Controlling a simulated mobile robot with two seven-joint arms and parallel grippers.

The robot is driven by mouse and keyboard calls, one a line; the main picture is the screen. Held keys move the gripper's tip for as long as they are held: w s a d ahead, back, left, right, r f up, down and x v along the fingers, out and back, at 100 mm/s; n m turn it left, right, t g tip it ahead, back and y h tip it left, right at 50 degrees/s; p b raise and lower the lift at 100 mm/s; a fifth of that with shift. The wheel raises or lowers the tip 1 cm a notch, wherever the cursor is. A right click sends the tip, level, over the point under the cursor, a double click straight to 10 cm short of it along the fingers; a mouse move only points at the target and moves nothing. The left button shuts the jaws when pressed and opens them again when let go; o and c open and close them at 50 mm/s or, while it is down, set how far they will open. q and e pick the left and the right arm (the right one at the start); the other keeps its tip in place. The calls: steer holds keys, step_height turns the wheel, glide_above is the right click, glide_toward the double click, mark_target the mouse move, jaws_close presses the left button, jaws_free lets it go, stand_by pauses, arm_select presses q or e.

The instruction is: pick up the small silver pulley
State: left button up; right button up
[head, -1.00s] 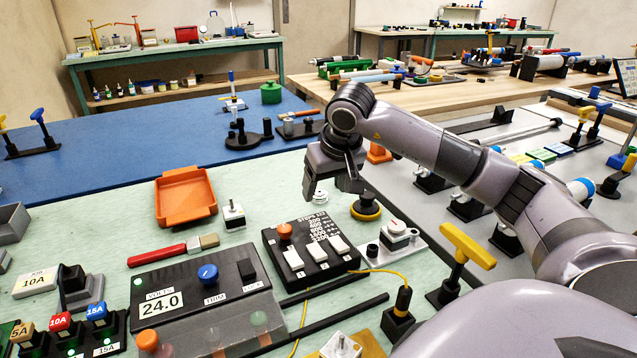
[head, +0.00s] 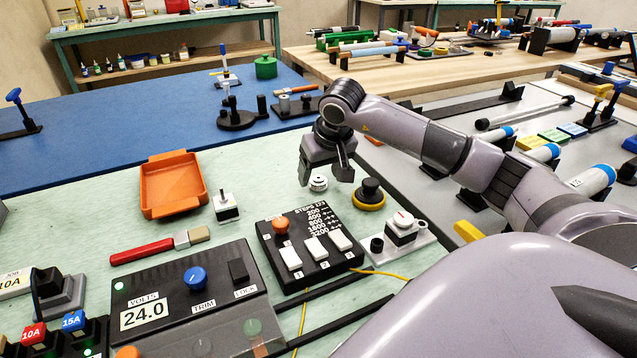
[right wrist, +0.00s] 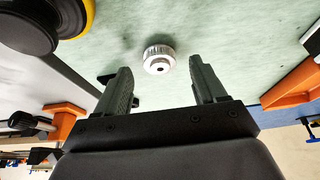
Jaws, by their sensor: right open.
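The small silver pulley (head: 318,183) lies on the pale green mat, just behind the black steps box. It is a short toothed disc with a hole in its middle. My right gripper (head: 325,180) is above it, pointing down, with its fingers apart. In the right wrist view the pulley (right wrist: 159,60) sits beyond the gap between the two fingertips (right wrist: 163,78), and nothing is between the fingers. I cannot tell exactly how high the fingertips are above the mat. My left gripper is in neither view.
A black knob with a yellow base (head: 369,197) stands close to the right of the pulley. The steps box (head: 308,247) with white switches is in front. An orange tray (head: 172,184) and a small motor (head: 226,207) are to the left. Bare mat lies between tray and pulley.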

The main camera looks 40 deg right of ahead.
steer(key=shift+x, duration=0.8)
steer(key=shift+r, duration=0.1)
steer(key=c, duration=1.1)
steer(key=shift+c, duration=0.2)
